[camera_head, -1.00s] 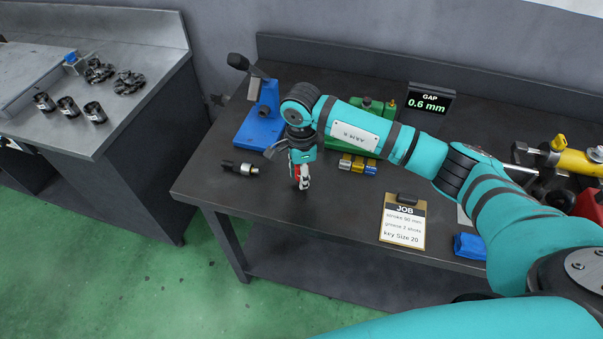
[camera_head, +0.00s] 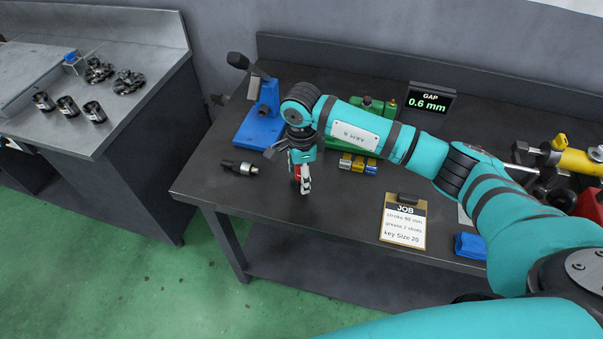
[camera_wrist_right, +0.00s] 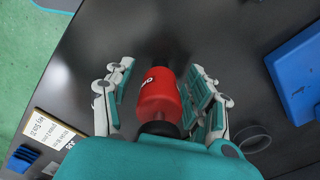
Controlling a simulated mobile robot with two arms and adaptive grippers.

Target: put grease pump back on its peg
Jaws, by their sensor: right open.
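A red cylinder with black ends, which looks like the grease pump (camera_wrist_right: 158,97), is between the spread fingers of my right gripper (camera_wrist_right: 163,100) in the wrist view. A gap shows on its left side; on its right the finger pads are close, and I cannot tell whether they touch. In the head view my right gripper (camera_head: 302,184) points down at the bench's front left, with a bit of red showing at its fingers. The arm hides most of the pump there. I cannot make out the peg. My left gripper is not in view.
A blue stand (camera_head: 258,125) is behind the gripper, and a black-and-silver tool (camera_head: 240,168) lies left of it. Small coloured blocks (camera_head: 357,164), a job card (camera_head: 403,222) and a gap display (camera_head: 430,102) are to the right. The bench's front left corner is clear.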

